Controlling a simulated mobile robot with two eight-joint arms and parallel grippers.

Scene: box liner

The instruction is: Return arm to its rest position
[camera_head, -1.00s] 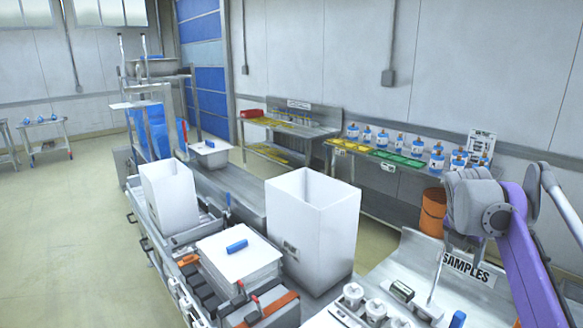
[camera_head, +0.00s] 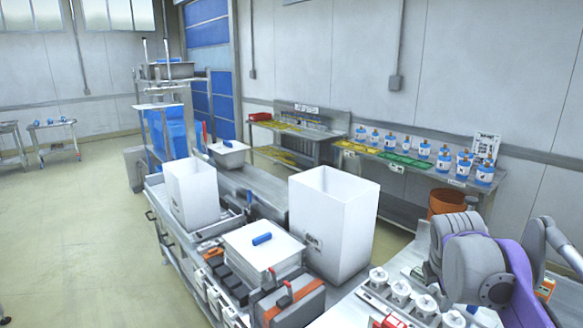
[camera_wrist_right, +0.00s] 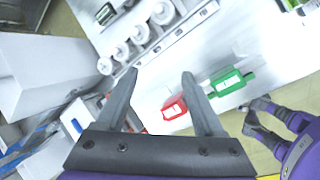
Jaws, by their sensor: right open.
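My right arm, purple with grey joints (camera_head: 475,262), reaches in at the right edge of the head view, above the sample bench. Its jaw tips are not clear there. In the right wrist view my right gripper (camera_wrist_right: 160,85) is open, with two grey fingers apart and nothing between them. Another purple part of mine, with a grey end that looks like my left gripper (camera_wrist_right: 258,115), shows at the right. Its jaw state is unclear.
White capped containers (camera_head: 400,291) line the bench. An orange bucket (camera_head: 446,202) is behind my right arm. The floor at left (camera_head: 75,230) is clear.

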